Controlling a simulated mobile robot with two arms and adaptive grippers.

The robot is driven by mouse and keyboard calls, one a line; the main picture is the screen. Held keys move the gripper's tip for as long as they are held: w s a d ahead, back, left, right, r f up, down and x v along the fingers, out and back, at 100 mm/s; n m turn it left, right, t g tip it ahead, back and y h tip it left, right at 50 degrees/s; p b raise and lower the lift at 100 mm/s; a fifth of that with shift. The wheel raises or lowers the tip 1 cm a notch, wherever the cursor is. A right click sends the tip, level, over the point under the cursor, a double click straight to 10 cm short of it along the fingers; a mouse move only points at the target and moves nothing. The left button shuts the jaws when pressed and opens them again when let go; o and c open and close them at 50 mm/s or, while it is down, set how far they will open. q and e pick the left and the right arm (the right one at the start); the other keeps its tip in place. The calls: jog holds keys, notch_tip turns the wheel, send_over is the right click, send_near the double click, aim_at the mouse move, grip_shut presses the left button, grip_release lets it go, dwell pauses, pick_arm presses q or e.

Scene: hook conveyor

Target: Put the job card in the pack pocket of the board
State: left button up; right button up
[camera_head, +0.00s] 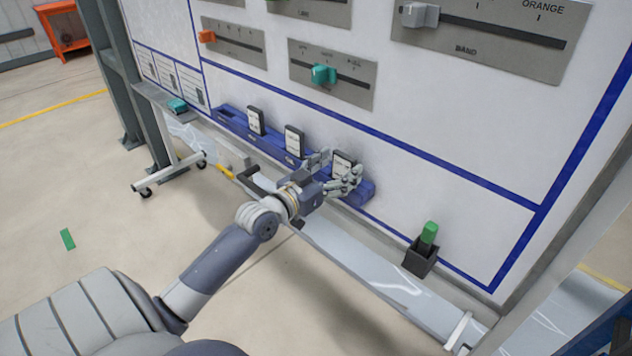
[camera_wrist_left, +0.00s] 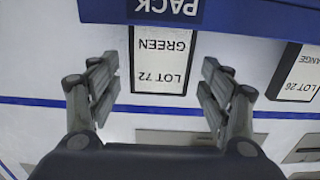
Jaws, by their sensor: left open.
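A white job card with a dark edge (camera_head: 343,161) stands at the right end of the blue pocket rail (camera_head: 272,147) on the board. In the left wrist view it appears upside down and reads "LOT 72 GREEN" (camera_wrist_left: 160,62). Its end meets the blue pocket marked "PACK" (camera_wrist_left: 165,11); how deep it sits is hidden. My left gripper (camera_head: 338,168) is open at this card, with its fingers apart on either side. In the left wrist view the fingers (camera_wrist_left: 160,88) show gaps to the card. My right gripper is not in view.
Two other cards stand further left on the rail, a middle one (camera_head: 294,141) and a left one (camera_head: 255,121). Slider plates (camera_head: 333,75) are above. A black holder with a green piece (camera_head: 428,234) is at lower right. A grey ledge (camera_head: 375,280) runs below the board.

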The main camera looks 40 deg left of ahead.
pick_arm(q)
jog(key=s+b, duration=0.1)
jog(key=s, duration=0.8)
jog(key=shift+s+a, duration=0.3)
jog(key=shift+a, duration=0.05)
jog(key=s+a+f+n+g+y, duration=0.1)
jog(key=s+f+g, duration=0.15)
jog(key=f, duration=0.95)
jog(key=s+a+f+g+y, duration=0.1)
jog(key=s+f+g, duration=0.15)
jog(key=f, duration=1.05)
jog(key=s+a+f+n+g+y, duration=0.1)
jog(key=s+f+g, duration=0.15)
jog(key=f, duration=0.95)
jog(key=s+d+f+g, duration=0.35)
jog(key=s+f, duration=0.45)
jog(key=f, duration=0.5)
jog(key=s+d+f+m+g, duration=0.1)
jog(key=s+d+f+g, duration=0.1)
jog(key=s+d+f, duration=0.3)
jog(key=s+d+f+m+g+h, duration=0.1)
jog(key=s+d+f, duration=0.3)
jog(key=s, duration=0.7)
jog(key=s+d+f+m+g, duration=0.1)
jog(key=s+d+f+g, duration=0.2)
jog(key=s, duration=0.6)
notch_tip(320, 180, down, 3)
jog(key=d, duration=0.2)
jog(key=shift+d+m+h, duration=0.3)
jog(key=shift+m+h, duration=0.1)
